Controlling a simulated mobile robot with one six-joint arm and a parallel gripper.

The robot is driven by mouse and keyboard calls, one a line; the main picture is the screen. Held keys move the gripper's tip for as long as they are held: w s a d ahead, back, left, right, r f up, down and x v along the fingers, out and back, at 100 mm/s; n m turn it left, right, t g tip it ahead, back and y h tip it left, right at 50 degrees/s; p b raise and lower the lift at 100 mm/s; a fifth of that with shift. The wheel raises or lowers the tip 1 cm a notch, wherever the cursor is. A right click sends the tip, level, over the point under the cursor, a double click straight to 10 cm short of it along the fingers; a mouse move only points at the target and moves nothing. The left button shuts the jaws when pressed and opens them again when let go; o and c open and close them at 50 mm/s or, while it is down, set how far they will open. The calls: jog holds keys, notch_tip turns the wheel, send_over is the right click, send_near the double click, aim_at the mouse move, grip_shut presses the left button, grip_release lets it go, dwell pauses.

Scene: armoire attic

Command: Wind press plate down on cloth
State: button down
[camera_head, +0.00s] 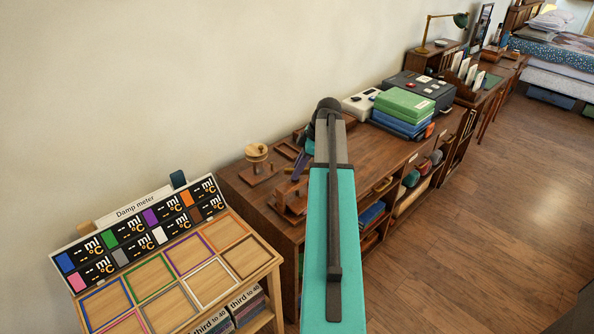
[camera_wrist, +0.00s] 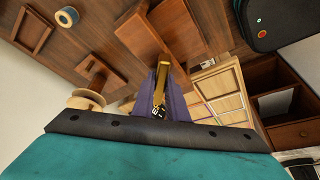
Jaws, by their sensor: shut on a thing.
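A dark wooden device (camera_head: 288,198), which looks like the press, stands on the front left of the long wooden cabinet. Its wooden parts also show close up in the wrist view (camera_wrist: 144,36). My gripper (camera_wrist: 160,92) has purple-blue fingers shut on a brass-coloured bar beside that device; the bar (camera_wrist: 163,72) shows between the fingers. In the head view my gripper (camera_head: 299,168) is partly hidden behind my teal arm. I cannot make out the cloth or tell how high the press plate sits.
A round wooden spool-like piece on a base (camera_head: 257,158) stands left of the device. A damp meter board (camera_head: 135,208) with coloured-rim compartments is at the lower left. Green and blue boxes (camera_head: 403,105) and a dark case (camera_head: 420,88) stand farther right on the cabinet.

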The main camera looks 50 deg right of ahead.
jog(key=shift+s+a+m, duration=0.1)
jog(key=shift+m, duration=0.2)
jog(key=m+h, duration=0.1)
jog(key=m, duration=0.1)
jog(key=m+t+b, duration=0.1)
jog(key=m, duration=0.2)
jog(key=shift+a+h, duration=0.1)
jog(key=shift+h, duration=0.3)
jog(key=m+h, duration=0.1)
jog(key=m, duration=0.2)
jog(key=shift+m+h, duration=0.8)
jog(key=shift+m, duration=1)
jog(key=c, duration=1.8)
grip_release()
jog(key=shift+o, duration=0.2)
